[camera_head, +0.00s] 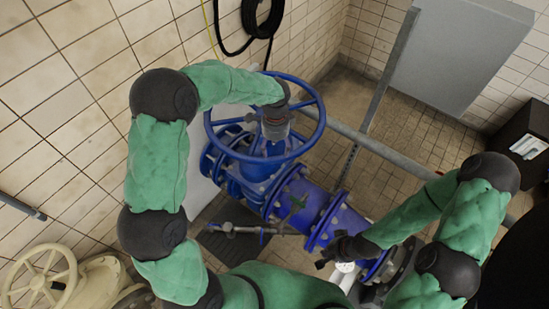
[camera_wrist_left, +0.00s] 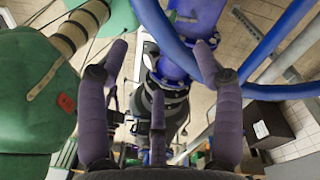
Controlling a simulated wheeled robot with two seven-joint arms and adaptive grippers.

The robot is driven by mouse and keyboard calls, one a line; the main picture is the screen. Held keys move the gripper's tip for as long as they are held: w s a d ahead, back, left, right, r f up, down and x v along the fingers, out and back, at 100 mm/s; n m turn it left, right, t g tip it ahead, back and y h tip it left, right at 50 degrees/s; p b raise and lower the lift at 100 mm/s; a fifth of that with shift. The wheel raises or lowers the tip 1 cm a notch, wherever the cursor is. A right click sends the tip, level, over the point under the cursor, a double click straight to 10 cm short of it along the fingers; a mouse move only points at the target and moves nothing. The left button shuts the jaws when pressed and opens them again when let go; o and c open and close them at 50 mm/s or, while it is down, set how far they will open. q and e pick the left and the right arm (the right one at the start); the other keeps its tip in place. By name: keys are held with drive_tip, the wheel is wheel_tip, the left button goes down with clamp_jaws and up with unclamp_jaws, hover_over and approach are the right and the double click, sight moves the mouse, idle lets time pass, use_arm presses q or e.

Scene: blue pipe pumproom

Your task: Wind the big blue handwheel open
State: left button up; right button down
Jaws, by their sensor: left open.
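The big blue handwheel (camera_head: 322,121) sits tilted on top of a blue valve (camera_head: 245,180) in the head view. My left gripper (camera_head: 275,128) is over the wheel's middle, its arm crossing the far part of the rim. Its fingers look dark and short there. In the left wrist view my left gripper (camera_wrist_left: 158,62) has its purple fingers spread, with nothing clearly held. Blue curved bars of the handwheel (camera_wrist_left: 282,92) pass by the right finger; I cannot tell whether they touch. My right gripper (camera_head: 335,250) is low beside the pipe, away from the wheel; its fingers are unclear.
A blue pipe (camera_head: 312,203) runs from the valve toward the lower right. A cream handwheel (camera_head: 40,284) stands at the lower left. A grey rail (camera_head: 372,146) passes behind the valve. A grey cabinet (camera_head: 455,50) is at the upper right. Tiled floor is open behind the valve.

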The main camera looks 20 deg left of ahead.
sight(277, 158)
use_arm(q)
drive_tip(key=f, duration=0.6)
drive_tip(key=shift+w+d+f, duration=0.1)
drive_tip(key=shift+d+f, duration=0.2)
clamp_jaws()
